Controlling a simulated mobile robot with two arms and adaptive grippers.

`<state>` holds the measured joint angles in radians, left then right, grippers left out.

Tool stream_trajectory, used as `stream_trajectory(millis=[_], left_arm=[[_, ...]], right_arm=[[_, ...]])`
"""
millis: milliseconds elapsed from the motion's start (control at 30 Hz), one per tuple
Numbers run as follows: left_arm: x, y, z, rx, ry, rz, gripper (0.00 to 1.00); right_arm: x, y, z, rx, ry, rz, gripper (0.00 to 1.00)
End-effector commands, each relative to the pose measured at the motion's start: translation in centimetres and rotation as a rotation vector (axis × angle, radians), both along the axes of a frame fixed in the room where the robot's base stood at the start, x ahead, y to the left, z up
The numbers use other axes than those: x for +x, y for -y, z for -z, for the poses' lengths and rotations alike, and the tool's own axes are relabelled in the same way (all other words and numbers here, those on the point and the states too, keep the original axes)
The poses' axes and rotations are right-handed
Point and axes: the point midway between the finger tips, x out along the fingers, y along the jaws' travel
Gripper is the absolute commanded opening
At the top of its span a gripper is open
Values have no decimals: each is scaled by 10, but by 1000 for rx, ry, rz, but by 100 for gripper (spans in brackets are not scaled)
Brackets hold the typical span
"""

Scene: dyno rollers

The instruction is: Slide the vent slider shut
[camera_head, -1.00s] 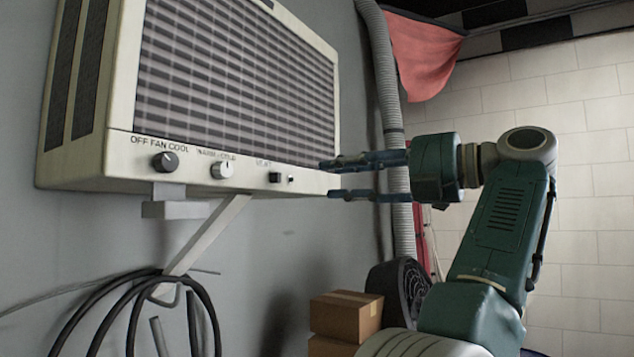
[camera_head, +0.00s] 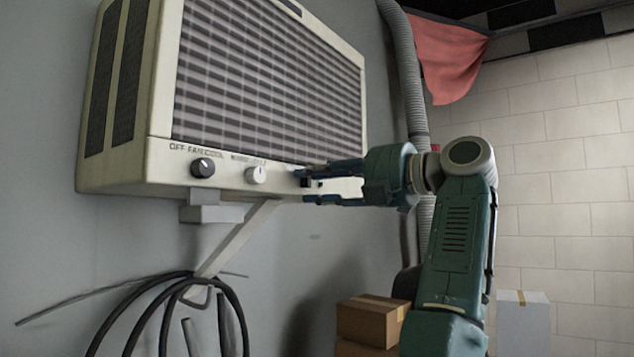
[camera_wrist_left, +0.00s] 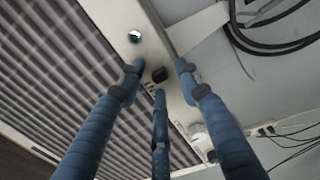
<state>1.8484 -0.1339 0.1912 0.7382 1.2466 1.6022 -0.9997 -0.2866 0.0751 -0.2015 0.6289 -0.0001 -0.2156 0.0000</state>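The vent slider (camera_head: 306,182) is a small black block on the cream control strip along the bottom of the air conditioner (camera_head: 130,165), right of the two round knobs. It also shows in the wrist view (camera_wrist_left: 160,75). My left gripper (camera_head: 304,185) is at the slider, its blue fingers apart above and below it in the head view. In the wrist view my left gripper (camera_wrist_left: 158,76) has fingertips on different sides of the slider, with gaps visible. I cannot tell whether any finger touches it. The fingers partly hide the slider's label and slot. My right gripper is not in view.
A black knob (camera_head: 203,167) and a silver knob (camera_head: 256,175) sit left of the slider. A bracket (camera_head: 238,238) and black cables (camera_head: 165,285) hang below the unit. A grey hose (camera_head: 408,80) runs behind my arm. Cardboard boxes (camera_head: 370,322) stand below.

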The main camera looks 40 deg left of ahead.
Motion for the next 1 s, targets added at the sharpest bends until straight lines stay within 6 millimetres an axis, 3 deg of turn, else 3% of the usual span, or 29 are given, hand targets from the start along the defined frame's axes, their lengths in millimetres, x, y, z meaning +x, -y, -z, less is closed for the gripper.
stream_trajectory(millis=[133, 300, 633, 833, 1000], left_arm=[[0, 0, 0, 0, 0, 0, 34], [0, 0, 0, 0, 0, 0, 0], [-4, 1, 1, 3, 3, 2, 0], [-36, 5, 5, 3, 8, 1, 0], [-54, 7, 0, 3, 4, -1, 0]], right_arm=[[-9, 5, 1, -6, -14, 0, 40], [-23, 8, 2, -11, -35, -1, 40], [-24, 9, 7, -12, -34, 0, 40], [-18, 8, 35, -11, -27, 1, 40], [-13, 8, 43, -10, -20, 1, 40]])
